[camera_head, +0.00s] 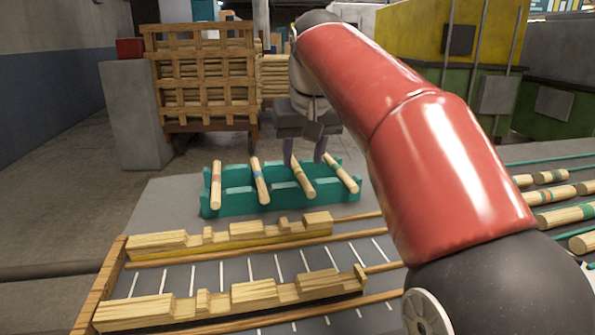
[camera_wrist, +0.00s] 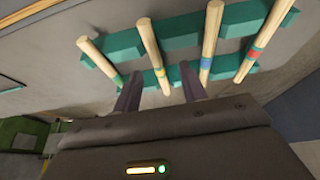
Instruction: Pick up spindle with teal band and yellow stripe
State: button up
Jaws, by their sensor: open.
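Four pale wooden spindles lie side by side on a teal rack (camera_head: 238,204). The third from the left (camera_head: 304,181) shows a yellowish mark near its upper end; in the wrist view it is second from left (camera_wrist: 150,45), with a yellow stripe. Any teal band on it is too small to make out. The rightmost spindle (camera_head: 342,174) has a green-teal band in the wrist view (camera_wrist: 98,58). My gripper (camera_head: 304,160) is open and empty, pointing down over the rack. Its fingers (camera_wrist: 160,80) appear on either side of the yellow-striped spindle's end; contact is not visible.
The other two spindles carry a blue band (camera_head: 260,182) and a red band (camera_head: 216,186). Stepped wooden blocks (camera_head: 150,310) on rails stand in front. More banded spindles (camera_head: 560,194) lie at right. A wooden slatted rack (camera_head: 200,75) stands behind; a grey pillar (camera_head: 135,115) is at left.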

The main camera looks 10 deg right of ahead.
aim_at(303, 176)
jog(key=x, duration=0.5)
jog(key=shift+w+d+f, duration=0.1)
jog(key=shift+w+d, duration=0.25)
jog(key=shift+d, duration=0.05)
grip_shut()
